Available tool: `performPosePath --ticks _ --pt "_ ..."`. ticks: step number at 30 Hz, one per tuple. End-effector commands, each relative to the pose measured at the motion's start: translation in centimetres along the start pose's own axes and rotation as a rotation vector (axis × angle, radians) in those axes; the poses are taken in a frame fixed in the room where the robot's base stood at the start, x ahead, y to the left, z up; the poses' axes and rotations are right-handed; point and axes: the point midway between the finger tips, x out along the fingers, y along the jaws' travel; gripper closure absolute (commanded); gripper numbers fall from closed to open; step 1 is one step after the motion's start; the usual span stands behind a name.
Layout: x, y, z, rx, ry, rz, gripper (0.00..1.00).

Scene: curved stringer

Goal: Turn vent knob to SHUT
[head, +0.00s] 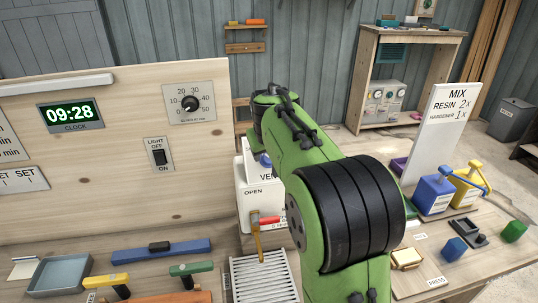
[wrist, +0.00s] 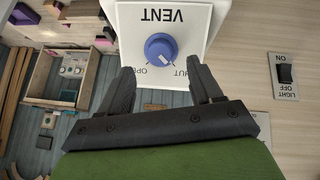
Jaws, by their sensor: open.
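The blue vent knob (wrist: 160,47) sits on a white panel (wrist: 187,16) marked VENT, upside down in the wrist view. Its white mark points down and right in the picture, toward the side lettered SHUT. The OPEN lettering is at the lower left; both words are partly cut off or hard to read. My gripper (wrist: 163,73) is open and empty, its two fingers apart with the knob beyond and between their tips. I see no contact. In the head view the white vent box (head: 246,212) and a bit of blue knob (head: 265,160) show, partly behind my green arm, which hides the gripper.
A light switch (head: 159,154), a dial (head: 190,103) and a clock (head: 71,115) are on the wooden board to the left. A red-and-yellow tool (head: 259,235) stands near a slatted rack (head: 262,278) below the box. Blue and yellow containers (head: 433,193) stand to the right.

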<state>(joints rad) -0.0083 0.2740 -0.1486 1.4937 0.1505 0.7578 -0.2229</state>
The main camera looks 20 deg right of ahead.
Motion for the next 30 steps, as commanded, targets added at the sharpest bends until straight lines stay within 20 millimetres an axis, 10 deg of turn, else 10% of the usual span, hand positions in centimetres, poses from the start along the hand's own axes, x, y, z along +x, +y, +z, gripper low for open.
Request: performPosePath --ticks 12,30 --pt "-10.2 0.0 -0.1 -0.001 0.003 -0.001 0.36" --pt "-11.2 0.0 0.6 0.001 -0.001 -0.008 0.36"
